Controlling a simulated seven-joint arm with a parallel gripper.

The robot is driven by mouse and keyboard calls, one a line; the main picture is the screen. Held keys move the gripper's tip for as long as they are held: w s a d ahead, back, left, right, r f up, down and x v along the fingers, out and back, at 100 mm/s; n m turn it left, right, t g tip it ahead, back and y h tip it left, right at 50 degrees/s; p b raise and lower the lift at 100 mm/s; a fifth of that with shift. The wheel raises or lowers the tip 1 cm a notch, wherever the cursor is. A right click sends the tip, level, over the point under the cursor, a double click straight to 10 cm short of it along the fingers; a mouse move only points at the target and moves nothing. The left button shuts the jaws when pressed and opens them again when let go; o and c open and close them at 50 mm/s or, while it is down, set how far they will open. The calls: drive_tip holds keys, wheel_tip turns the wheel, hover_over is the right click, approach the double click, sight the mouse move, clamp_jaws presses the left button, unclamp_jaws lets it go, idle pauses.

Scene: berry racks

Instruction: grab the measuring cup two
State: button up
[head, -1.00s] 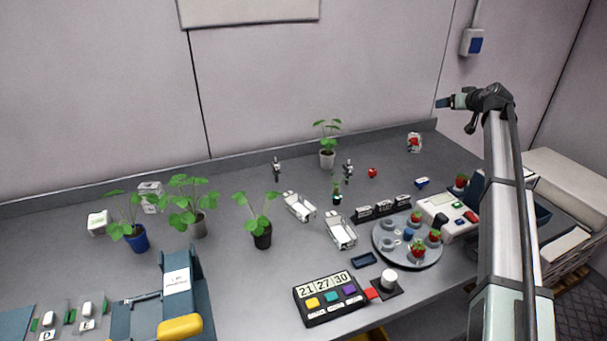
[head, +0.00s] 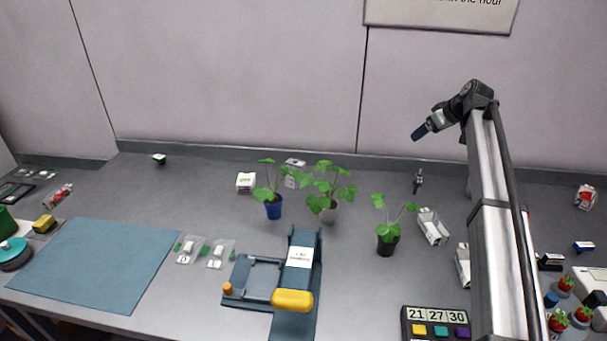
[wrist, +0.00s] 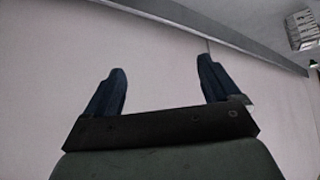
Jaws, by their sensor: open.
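I cannot make out which thing is measuring cup two; no cup with a readable number shows. My gripper (head: 418,134) is raised in front of the back wall, well above the table and apart from everything on it. In the wrist view its two dark blue fingers (wrist: 160,66) are spread with nothing between them, only pale wall behind. A small blue cup-like piece (head: 551,299) stands at the lower right among strawberries, partly hidden by my arm. Two white holders (head: 432,227) lie right of the plants, one partly covered by my arm.
Potted plants (head: 387,245) stand mid-table. A blue press with a yellow handle (head: 292,300) is at the front, a blue mat (head: 97,262) left of it. A keypad block (head: 436,323) sits at the front right. The table behind the mat is mostly clear.

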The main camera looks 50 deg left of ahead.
drive_tip(key=s+a+f+n+g+h, duration=0.1)
drive_tip(key=s+a+n+g+h, duration=0.2)
drive_tip(key=s+a, duration=1.15)
drive_tip(key=n, duration=0.4)
approach(293, 167)
drive_tip(key=shift+m+g, duration=0.3)
drive_tip(key=a+f, duration=0.1)
drive_tip(key=f, duration=0.1)
drive_tip(key=w+f, duration=0.1)
drive_tip(key=a+f, duration=0.1)
drive_tip(key=f, duration=0.1)
drive_tip(key=shift+w+a+f, duration=0.25)
drive_tip(key=shift+a+f, duration=0.1)
drive_tip(key=shift+s+x, duration=0.15)
drive_tip(key=shift+x, duration=1.25)
drive_tip(key=shift+s+x, duration=0.2)
drive_tip(key=shift+x, duration=1.2)
drive_tip(key=shift+a+r, duration=0.15)
drive_tip(key=c, duration=1)
drive_tip(key=shift+c, duration=0.3)
drive_tip(key=shift+r, duration=0.1)
